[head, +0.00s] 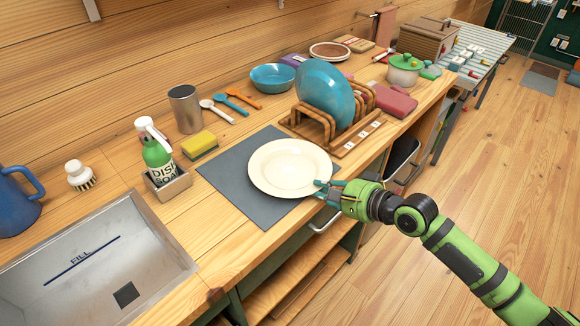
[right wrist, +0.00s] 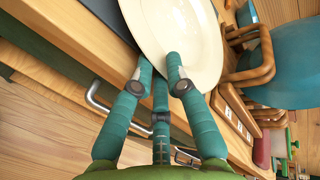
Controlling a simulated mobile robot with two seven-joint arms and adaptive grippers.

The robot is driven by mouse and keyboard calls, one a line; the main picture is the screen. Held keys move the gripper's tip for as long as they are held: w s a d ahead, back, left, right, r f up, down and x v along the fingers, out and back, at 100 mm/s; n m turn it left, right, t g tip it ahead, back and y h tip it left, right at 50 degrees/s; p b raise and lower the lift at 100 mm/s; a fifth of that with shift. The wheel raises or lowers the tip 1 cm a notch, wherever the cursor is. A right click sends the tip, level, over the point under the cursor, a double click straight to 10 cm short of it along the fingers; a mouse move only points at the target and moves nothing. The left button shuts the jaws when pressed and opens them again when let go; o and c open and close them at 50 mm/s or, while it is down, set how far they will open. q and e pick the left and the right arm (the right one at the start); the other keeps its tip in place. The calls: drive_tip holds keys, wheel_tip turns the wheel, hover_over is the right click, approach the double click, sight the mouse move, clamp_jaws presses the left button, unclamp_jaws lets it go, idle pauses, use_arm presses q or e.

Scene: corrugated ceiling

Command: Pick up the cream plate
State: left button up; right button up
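The cream plate (head: 289,167) lies face up over the dark grey mat (head: 235,184), with its right side reaching the counter's front edge. In the right wrist view the plate (right wrist: 185,28) fills the top middle. My right gripper (head: 323,188) is at the plate's right rim, its teal fingers around that edge. In the right wrist view the two outer fingertips of the gripper (right wrist: 160,66) overlap the rim, and the middle finger meets the edge between them. Whether they clamp the rim cannot be told. My left gripper is not in view.
A wooden rack (head: 315,122) holding a blue plate (head: 326,92) stands close behind the cream plate. A sponge (head: 199,144), soap bottle (head: 157,157) and metal sink (head: 95,262) lie to the left. A drawer handle (head: 325,222) is below the counter edge.

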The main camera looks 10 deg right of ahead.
clamp_jaws()
drive_tip(key=shift+r, duration=0.1)
